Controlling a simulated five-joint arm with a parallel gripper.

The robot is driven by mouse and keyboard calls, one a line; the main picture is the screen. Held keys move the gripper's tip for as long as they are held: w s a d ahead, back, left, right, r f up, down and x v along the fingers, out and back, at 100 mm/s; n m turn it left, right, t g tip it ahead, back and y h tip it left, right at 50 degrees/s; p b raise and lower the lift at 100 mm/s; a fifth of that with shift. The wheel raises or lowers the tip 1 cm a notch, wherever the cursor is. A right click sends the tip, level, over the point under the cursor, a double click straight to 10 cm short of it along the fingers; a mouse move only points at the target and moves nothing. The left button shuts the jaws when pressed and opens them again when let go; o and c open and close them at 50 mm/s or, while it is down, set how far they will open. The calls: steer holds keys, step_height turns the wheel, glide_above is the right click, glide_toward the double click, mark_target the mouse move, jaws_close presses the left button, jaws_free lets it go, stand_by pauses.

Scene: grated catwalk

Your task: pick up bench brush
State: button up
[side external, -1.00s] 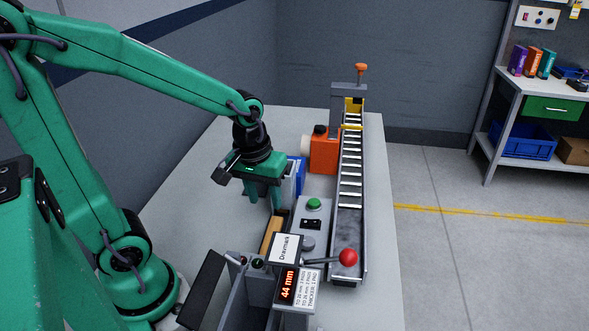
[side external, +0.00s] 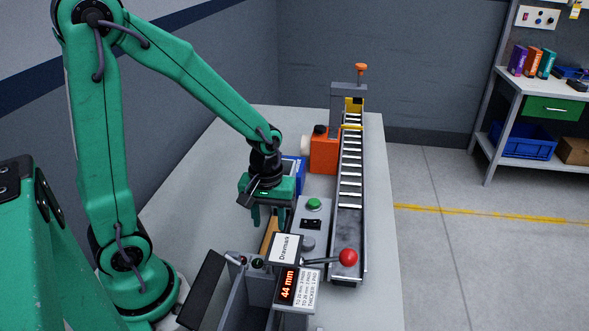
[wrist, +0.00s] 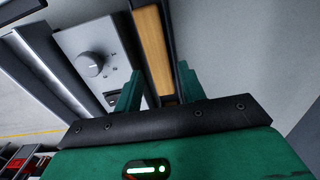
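The bench brush shows as a long tan wooden strip (side external: 270,236) with a dark edge, lying on the grey table beside the grey control box. It also shows in the wrist view (wrist: 152,50), running down from the top edge to between my fingers. My gripper (side external: 271,220) is low over the brush with its fingers apart. In the wrist view my gripper (wrist: 159,88) is open, with one finger on each side of the brush's line. I cannot tell whether either finger touches it. The machine in front hides part of the brush in the side view.
The control box (side external: 312,222) with a green button stands close right of my gripper. A roller conveyor (side external: 350,190) and an orange unit (side external: 324,152) lie beyond. A grey machine with a 44 mm display (side external: 287,285) and red-knobbed lever (side external: 348,257) stands in front. The table's left is clear.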

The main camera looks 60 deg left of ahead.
steer(key=shift+f, duration=0.3)
steer(key=shift+f, duration=0.15)
steer(key=shift+d+f, duration=0.15)
steer(key=shift+f, duration=2.3)
steer(key=shift+w, duration=0.1)
steer(key=c, duration=0.7)
steer(key=shift+c, duration=0.2)
steer(key=shift+r, duration=0.2)
step_height(320, 180, up, 18)
steer(key=shift+f, duration=0.2)
